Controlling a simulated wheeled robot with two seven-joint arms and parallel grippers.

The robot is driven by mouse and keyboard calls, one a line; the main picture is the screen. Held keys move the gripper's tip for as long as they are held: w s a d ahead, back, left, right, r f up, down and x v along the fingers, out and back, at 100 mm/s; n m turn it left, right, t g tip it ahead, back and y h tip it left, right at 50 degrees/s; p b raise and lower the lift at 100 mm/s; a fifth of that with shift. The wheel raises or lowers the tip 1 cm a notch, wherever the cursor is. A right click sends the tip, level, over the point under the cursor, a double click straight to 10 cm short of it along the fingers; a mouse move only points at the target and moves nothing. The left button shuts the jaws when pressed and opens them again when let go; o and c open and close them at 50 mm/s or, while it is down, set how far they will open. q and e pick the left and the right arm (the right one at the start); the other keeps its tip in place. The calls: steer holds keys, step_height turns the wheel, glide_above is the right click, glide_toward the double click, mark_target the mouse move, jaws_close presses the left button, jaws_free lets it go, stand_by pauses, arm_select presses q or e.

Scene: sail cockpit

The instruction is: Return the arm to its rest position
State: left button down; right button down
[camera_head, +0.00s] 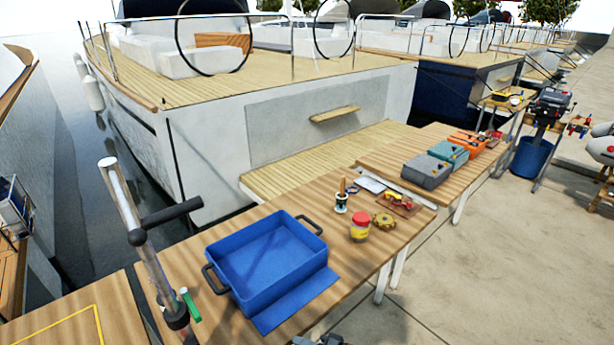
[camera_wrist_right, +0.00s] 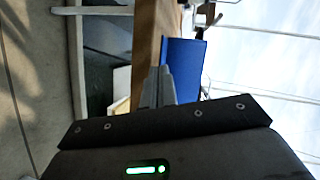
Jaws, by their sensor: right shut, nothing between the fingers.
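My right gripper (camera_head: 322,341) shows only as a small grey piece at the bottom edge of the head view, in front of the table's near edge. In the right wrist view its two grey fingers (camera_wrist_right: 158,88) are together with nothing between them. They point toward the wooden table edge and the blue tray (camera_wrist_right: 180,66), apart from both as far as I can tell. In the head view the blue tray (camera_head: 265,262) lies empty on the wooden table (camera_head: 385,255). My left gripper does not show in either view.
A chrome post with a black handle (camera_head: 172,213) and a green-handled item (camera_head: 190,305) stand left of the tray. A red-lidded jar (camera_head: 360,226), a dark cup (camera_head: 341,202) and toolboxes (camera_head: 427,172) sit further right.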

steer(key=s+d+f+h, duration=0.3)
steer(key=s+d+f, duration=0.15)
steer(key=f, duration=0.45)
steer(key=s+d+f+h+b, duration=0.15)
steer(key=s+d+f, duration=0.3)
steer(key=f, duration=0.45)
steer(key=s+d+f+h, duration=0.4)
steer(key=d+f, duration=0.1)
steer(key=f, duration=0.4)
steer(key=s+d+f+n+g+h, duration=0.1)
steer(key=s+d+f, duration=0.3)
steer(key=s, duration=0.5)
steer(key=s+d+f+n+g+h, duration=0.2)
steer(key=s+d+f+g, duration=0.1)
steer(key=s, duration=0.7)
steer(key=s+d+f+n+g+h, duration=0.1)
steer(key=s+d+f, duration=0.4)
steer(key=s, duration=0.5)
steer(key=shift+d+f+n+g+h, duration=0.35)
steer(key=shift+d+h, duration=0.4)
steer(key=shift+d, duration=0.5)
